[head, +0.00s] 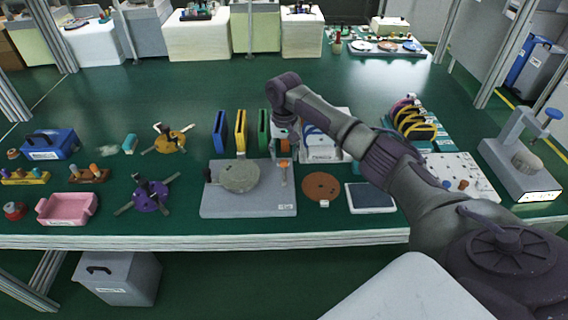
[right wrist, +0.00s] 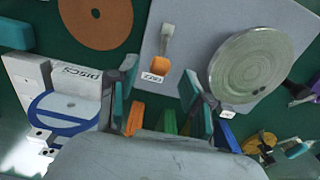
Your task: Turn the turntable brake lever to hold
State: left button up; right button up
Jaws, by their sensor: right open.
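The turntable (head: 240,177) is a round grey-green disc on a flat grey base plate (head: 248,209). It also shows in the right wrist view (right wrist: 252,66). The brake lever (head: 284,171), with an orange end and a pale metal arm, stands at the plate's right side; in the right wrist view the lever (right wrist: 166,45) points away from the gripper. A small label beside its orange part is too small to read surely. My right gripper (right wrist: 157,72) is open, its teal fingers on either side of the orange part in the picture; contact cannot be told. My left gripper is not in view.
A purple three-armed piece (head: 150,196) lies to the left. A white holder (right wrist: 65,105) is close to my right gripper.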

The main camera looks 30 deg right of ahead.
aim_at(284, 162)
notch_tip(284, 162, down, 5)
jog(key=shift+f, duration=0.1)
dwell(0.3)
grip_shut()
